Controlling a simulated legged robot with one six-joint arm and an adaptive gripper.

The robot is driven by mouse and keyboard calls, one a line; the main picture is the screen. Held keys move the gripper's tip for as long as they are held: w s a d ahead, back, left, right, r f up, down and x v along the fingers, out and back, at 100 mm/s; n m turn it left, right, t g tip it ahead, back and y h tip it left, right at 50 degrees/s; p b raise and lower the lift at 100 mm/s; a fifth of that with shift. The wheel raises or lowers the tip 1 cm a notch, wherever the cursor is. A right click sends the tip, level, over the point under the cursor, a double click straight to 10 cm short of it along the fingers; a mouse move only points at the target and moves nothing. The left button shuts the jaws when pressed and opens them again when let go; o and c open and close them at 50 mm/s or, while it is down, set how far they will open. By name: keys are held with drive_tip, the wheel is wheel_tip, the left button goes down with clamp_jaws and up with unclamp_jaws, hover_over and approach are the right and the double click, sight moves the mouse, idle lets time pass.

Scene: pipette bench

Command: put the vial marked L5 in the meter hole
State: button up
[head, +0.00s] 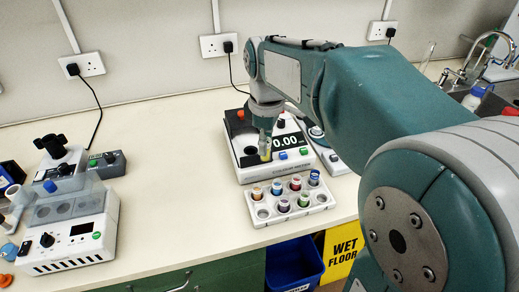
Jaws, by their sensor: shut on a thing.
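My gripper (265,138) points down over the left part of the meter (246,174). It is shut on a small vial (265,153) with yellowish contents, held upright. The meter is a white and black box with a display reading 0.00. The mark on the held vial is too small to read. A white rack (262,222) in front of the meter holds several vials with coloured caps; their marks are not legible.
A white instrument with grey blocks (75,235) stands at the left. A pale device (330,158) sits close to the meter's right side. A sink (470,92) is at the back right. The bench between the left instrument and the meter is clear.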

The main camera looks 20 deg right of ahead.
drive_tip(key=w+f, duration=0.4)
drive_tip(key=w, duration=0.5)
hover_over(250, 145)
drive_tip(key=s, duration=0.3)
drive_tip(key=f, duration=0.5)
drive_tip(key=shift+a, duration=0.2)
drive_tip(key=shift+w+f, duration=0.2)
drive_tip(key=shift+f, duration=0.1)
drive_tip(key=shift+w+f, duration=0.15)
drive_tip(key=shift+f, duration=1.55)
drive_tip(key=shift+f, duration=0.25)
drive_tip(key=o, duration=0.9)
drive_tip(key=shift+o, duration=0.2)
